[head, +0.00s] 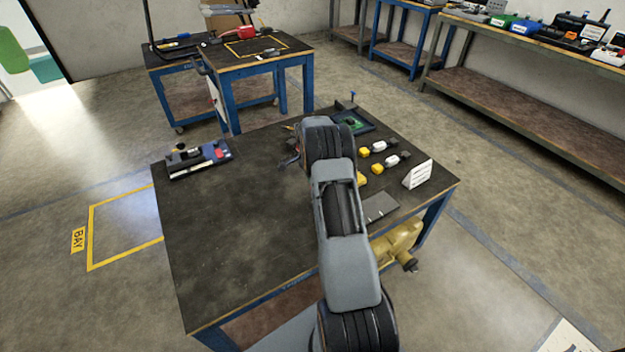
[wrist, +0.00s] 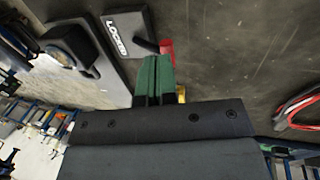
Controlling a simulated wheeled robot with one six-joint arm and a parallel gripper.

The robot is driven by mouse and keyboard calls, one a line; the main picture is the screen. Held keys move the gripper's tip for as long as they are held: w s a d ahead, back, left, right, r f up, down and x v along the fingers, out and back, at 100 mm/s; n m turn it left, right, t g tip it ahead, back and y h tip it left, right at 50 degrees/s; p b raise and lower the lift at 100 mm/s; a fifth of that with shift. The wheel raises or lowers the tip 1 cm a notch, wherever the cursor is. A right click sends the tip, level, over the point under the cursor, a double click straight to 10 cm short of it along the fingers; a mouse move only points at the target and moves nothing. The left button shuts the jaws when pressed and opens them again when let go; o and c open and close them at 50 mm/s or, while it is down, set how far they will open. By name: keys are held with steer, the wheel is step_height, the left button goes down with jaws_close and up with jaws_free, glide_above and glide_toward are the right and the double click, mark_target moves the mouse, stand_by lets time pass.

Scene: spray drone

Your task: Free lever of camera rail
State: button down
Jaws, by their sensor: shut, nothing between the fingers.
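A black rounded part (wrist: 72,44) sits on the same plate. My gripper (wrist: 153,62) has its green fingers shut together and empty. Its tips appear close to the red tip; I cannot tell whether they touch. In the head view, a dark rail unit (head: 196,160) with red and blue parts lies at the table's left back. My arm hides most of the gripper there.
The dark table (head: 235,235) is clear at its front left. Yellow and white connectors (head: 378,147), a white sign (head: 417,174) and a green-centred tray (head: 352,121) stand on the right.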

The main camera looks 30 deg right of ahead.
steer(key=shift+s+d, duration=0.15)
steer(key=shift+d, duration=0.05)
steer(key=shift+s+a+f, duration=0.1)
steer(key=shift+s+f, duration=0.15)
steer(key=shift+s, duration=0.4)
steer(key=shift+r, duration=0.1)
steer(key=shift+s+r, duration=0.1)
steer(key=shift+r, duration=0.25)
steer(key=r+p, duration=0.1)
steer(key=r, duration=0.1)
steer(key=r+p, duration=0.1)
steer(key=shift+s+r, duration=0.2)
steer(key=shift+r, duration=0.2)
steer(key=w+r, duration=0.6)
steer(key=shift+r, duration=0.2)
steer(key=shift+d, duration=0.2)
